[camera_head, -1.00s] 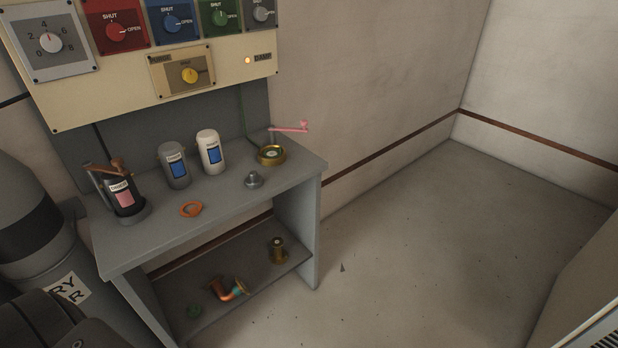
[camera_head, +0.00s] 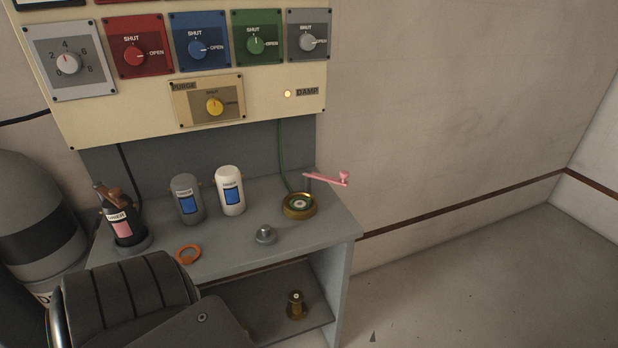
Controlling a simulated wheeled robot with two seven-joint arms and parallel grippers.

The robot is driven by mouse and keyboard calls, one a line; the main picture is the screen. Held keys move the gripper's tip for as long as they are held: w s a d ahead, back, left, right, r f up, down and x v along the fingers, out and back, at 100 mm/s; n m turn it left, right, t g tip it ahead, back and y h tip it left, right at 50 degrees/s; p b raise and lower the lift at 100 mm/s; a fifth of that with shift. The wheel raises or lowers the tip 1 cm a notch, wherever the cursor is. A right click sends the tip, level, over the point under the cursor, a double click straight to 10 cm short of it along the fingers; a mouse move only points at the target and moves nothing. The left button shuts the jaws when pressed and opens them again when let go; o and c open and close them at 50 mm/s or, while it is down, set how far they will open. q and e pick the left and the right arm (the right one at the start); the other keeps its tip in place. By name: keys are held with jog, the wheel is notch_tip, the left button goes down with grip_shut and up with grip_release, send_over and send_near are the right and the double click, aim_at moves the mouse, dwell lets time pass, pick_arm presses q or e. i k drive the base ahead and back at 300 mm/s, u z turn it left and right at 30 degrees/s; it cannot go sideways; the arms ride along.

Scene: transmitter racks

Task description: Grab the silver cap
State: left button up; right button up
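The silver cap (camera_head: 265,235) sits on the grey bench top (camera_head: 229,262), right of the orange ring and in front of the brass fitting. Nothing touches it. A dark, ribbed part of my own arm fills the lower left of the view and covers the bench's front left. Neither gripper's fingers show in the head view.
On the bench stand a black canister (camera_head: 125,230), a grey canister (camera_head: 187,200), a white canister (camera_head: 230,191), an orange ring (camera_head: 188,253) and a brass fitting (camera_head: 299,212) near a pink crank handle (camera_head: 328,179). A brass piece (camera_head: 296,305) stands on the lower shelf.

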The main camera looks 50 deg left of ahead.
aim_at(267, 236)
jog(key=i, duration=2.75)
jog(key=u, duration=3.7)
jog(key=i, duration=0.55)
